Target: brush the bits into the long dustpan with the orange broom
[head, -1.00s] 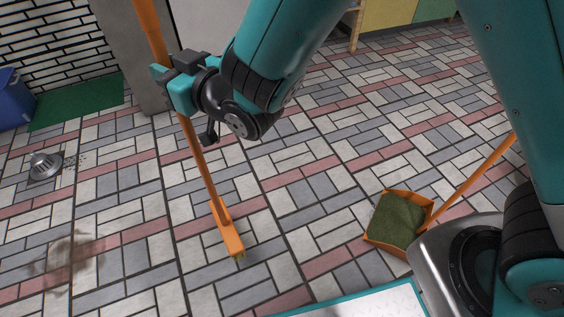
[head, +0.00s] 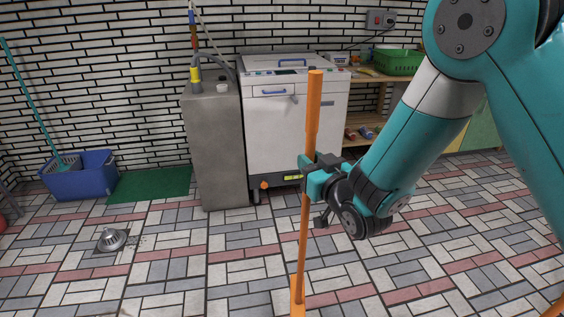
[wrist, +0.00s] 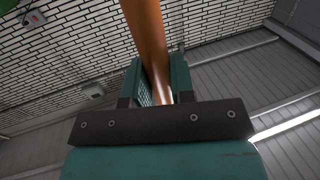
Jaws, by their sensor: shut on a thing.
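The orange broom (head: 313,110) stands nearly upright in the head view, its head at the bottom edge and partly cut off. My gripper (head: 310,178) is shut on its shaft at about mid-height. In the wrist view, the orange shaft (wrist: 147,40) runs between the fingers of my gripper (wrist: 158,82). Small dark bits (head: 140,241) lie on the tiles just right of the metal floor drain (head: 112,239). Of the long dustpan, at most an orange piece (head: 556,309) shows in the bottom right corner; its pan is out of view.
A grey cabinet (head: 212,150) and a white machine (head: 290,130) stand against the back wall. A blue mop bucket (head: 78,178) and green mat (head: 150,185) are at left. Shelves with a green basket (head: 395,62) are at right. Tiled floor between is mostly clear.

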